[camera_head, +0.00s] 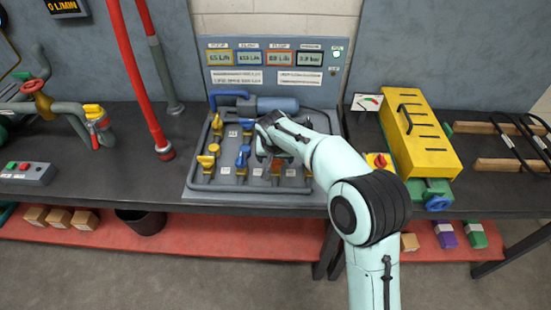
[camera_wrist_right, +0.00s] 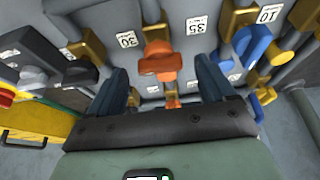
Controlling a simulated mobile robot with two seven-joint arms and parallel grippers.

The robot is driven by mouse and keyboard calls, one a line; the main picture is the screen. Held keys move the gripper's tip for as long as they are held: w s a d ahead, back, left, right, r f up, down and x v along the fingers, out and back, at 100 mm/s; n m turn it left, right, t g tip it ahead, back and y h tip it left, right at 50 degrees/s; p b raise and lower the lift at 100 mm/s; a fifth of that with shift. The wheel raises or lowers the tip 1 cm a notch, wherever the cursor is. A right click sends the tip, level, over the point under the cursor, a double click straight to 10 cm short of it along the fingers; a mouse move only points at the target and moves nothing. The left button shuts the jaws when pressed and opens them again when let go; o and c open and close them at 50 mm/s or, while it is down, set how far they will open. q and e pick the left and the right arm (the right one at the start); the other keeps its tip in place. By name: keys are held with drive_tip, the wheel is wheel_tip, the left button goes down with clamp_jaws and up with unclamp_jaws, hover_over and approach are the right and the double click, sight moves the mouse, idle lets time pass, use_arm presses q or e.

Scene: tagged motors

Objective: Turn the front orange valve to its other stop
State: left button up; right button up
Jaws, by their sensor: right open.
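An orange valve handle (camera_wrist_right: 161,60) shows in the right wrist view, between the two fingers of my right gripper (camera_wrist_right: 162,72). The fingers are apart on either side of it, and I see no clear contact. A smaller orange part (camera_wrist_right: 171,100) shows below it, close to the palm. In the head view my right gripper (camera_head: 266,145) is over the right half of the valve board (camera_head: 206,189) and hides most of the orange valves there. My left gripper is not in view.
Blue valves (camera_head: 243,156) stand left of my right gripper, with yellow valves (camera_head: 207,160) further left. Grey pipes run close around them. A yellow box (camera_head: 418,140) and a red knob (camera_head: 378,160) stand to the right. A display panel (camera_head: 270,75) rises behind.

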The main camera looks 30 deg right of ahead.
drive_tip(key=v, duration=1.1)
drive_tip(key=shift+r, duration=0.3)
drive_tip(key=shift+s+a, duration=0.1)
